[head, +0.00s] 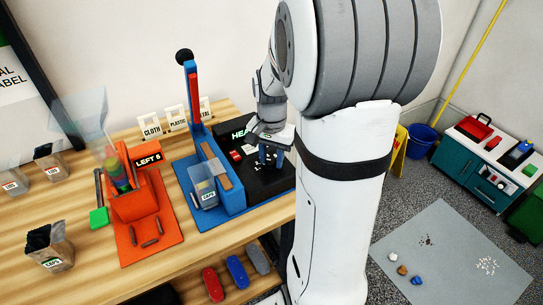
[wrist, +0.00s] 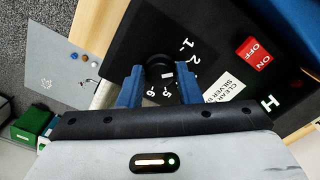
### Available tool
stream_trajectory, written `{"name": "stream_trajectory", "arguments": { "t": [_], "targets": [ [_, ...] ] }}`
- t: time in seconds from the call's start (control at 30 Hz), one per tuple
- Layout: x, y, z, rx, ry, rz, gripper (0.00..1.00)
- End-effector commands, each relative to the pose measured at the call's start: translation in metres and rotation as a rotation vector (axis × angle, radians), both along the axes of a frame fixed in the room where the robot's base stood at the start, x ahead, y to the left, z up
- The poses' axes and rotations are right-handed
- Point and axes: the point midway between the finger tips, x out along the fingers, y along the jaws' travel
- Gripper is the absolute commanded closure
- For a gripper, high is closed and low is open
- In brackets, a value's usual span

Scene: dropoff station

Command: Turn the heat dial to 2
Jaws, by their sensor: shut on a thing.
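The heat dial (wrist: 158,64) is a round black knob on the black heat panel (wrist: 215,35), seen in the wrist view. White numbers ring it; 1 and 2 show at its upper right, 5 and 6 below it. Others are hidden by my fingers or hard to read. I cannot tell which number the dial points to. My gripper (wrist: 160,74) has its two blue fingers on either side of the dial and is shut on it. In the head view my gripper (head: 270,156) is down over the panel (head: 268,188), and the dial is hidden there.
A red ON/OFF switch (wrist: 253,53) and a white label (wrist: 222,92) are close to the dial. Left of the panel stand a blue press (head: 222,182) with a raised lever and an orange machine (head: 135,205). Loose bits lie on a grey floor mat (head: 450,240).

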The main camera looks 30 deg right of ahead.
Motion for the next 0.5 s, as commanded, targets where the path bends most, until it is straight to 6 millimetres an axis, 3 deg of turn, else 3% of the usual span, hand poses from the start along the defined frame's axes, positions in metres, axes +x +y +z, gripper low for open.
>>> {"name": "stream_trajectory", "arguments": {
  "t": [0.3, 0.33, 0.5],
  "targets": [
    [0.0004, 0.0003, 0.0004, 0.000, -0.001, -0.001, 0.92],
    [0.0004, 0.0003, 0.0004, 0.000, -0.001, -0.001, 0.68],
    [0.0003, 0.0003, 0.0003, 0.001, -0.001, -0.001, 0.54]
  ]
}}
